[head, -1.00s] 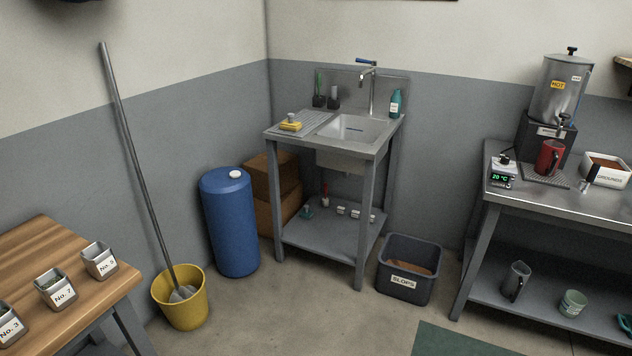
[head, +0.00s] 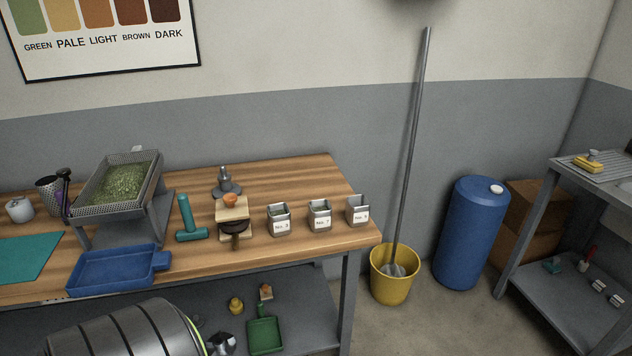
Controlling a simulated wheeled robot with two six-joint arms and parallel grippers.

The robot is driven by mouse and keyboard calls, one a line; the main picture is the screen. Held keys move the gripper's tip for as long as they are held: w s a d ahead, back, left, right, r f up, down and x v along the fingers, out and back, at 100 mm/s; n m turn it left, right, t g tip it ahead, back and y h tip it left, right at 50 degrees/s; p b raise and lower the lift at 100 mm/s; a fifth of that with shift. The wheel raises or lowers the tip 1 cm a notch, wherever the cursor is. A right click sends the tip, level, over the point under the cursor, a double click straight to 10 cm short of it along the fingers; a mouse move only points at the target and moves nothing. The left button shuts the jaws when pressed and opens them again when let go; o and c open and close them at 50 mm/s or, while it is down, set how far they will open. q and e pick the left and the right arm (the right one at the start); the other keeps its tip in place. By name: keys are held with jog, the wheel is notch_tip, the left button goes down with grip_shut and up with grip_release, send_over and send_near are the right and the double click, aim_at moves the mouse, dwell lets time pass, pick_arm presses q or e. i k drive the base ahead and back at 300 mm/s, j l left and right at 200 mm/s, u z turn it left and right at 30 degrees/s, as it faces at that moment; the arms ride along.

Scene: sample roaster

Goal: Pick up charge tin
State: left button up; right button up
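Three small square metal tins with white number labels stand in a row near the right end of the wooden bench: a left tin (head: 278,219), a middle tin (head: 319,215) and a right tin (head: 358,210). The left label seems to read No. 3; the others are too small to read surely. All three are upright and apart from each other. No label in view says "charge", so I cannot tell which thing is the charge tin. Neither of my grippers is in view.
On the bench (head: 300,178) are a mesh tray of green beans (head: 118,186), a blue scoop tray (head: 115,270), a teal tool (head: 190,222) and a tamper-like tool (head: 226,184). A striped metal drum (head: 125,330) stands in front. A yellow bucket (head: 393,280) and blue barrel (head: 470,235) stand right.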

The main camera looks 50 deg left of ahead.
aim_at(320, 216)
jog(key=u, duration=1.5)
